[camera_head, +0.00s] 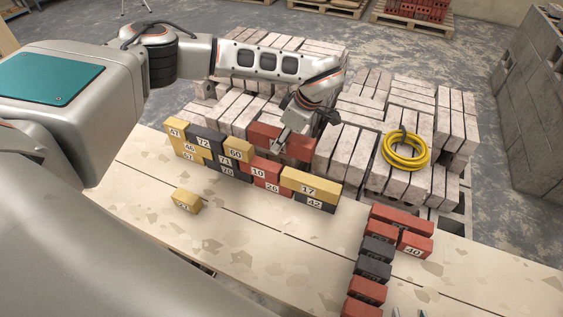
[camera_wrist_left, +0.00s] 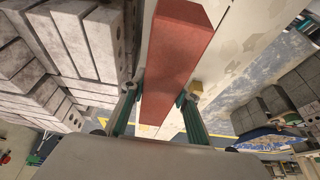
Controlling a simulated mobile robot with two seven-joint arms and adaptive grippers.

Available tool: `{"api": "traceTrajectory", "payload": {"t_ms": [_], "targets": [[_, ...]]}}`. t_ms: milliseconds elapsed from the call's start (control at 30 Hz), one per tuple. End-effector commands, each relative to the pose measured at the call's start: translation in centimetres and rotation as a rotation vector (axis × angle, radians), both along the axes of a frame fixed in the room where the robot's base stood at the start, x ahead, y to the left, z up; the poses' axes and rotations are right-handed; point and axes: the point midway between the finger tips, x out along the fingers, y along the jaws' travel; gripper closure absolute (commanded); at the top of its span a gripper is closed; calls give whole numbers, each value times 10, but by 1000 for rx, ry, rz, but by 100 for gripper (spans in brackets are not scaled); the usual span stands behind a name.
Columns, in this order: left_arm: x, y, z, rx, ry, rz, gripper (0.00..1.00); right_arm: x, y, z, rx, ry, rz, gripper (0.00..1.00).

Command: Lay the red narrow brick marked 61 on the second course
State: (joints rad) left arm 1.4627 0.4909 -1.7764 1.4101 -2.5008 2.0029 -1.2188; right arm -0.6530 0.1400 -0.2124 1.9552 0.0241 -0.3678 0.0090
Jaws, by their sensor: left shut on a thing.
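My left gripper (camera_head: 290,133) is shut on a long red brick (camera_head: 268,134), held behind the numbered brick wall (camera_head: 266,181). No number shows on the held brick. In the left wrist view the red brick (camera_wrist_left: 176,52) runs between the two fingers of the left gripper (camera_wrist_left: 160,100). The wall has yellow, dark and red bricks in stepped courses, higher at the left. Its right part has a yellow brick marked 17 (camera_head: 310,184) on a dark brick marked 42 (camera_head: 315,203). At the bottom edge, two grey tips of my right gripper (camera_head: 409,313) show apart, with nothing between them.
A loose yellow brick (camera_head: 186,200) lies in front of the wall. A row of red and dark bricks (camera_head: 374,258) lies at the right, beside a red brick marked 40 (camera_head: 414,244). Pale block stacks (camera_head: 350,140) stand behind, with a coiled yellow hose (camera_head: 405,151).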

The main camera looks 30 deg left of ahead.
Motion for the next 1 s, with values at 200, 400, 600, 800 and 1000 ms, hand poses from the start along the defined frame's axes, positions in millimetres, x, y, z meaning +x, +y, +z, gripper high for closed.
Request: {"api": "traceTrajectory", "payload": {"t_ms": [200,400,600,800,1000], "targets": [[-1,0,-41,-1,1,3,100,4,1,6,2,-12,0,60],[1,0,-56,-1,-3,1,100,6,1,8,3,-17,0,60],[0,0,-69,0,0,1,100,6,1,7,3,-16,1,60],[0,0,-93,0,0,1,100,4,1,3,2,-11,0,60],[1,0,-95,-1,-4,1,100,3,0,1,1,-7,1,60]]}}
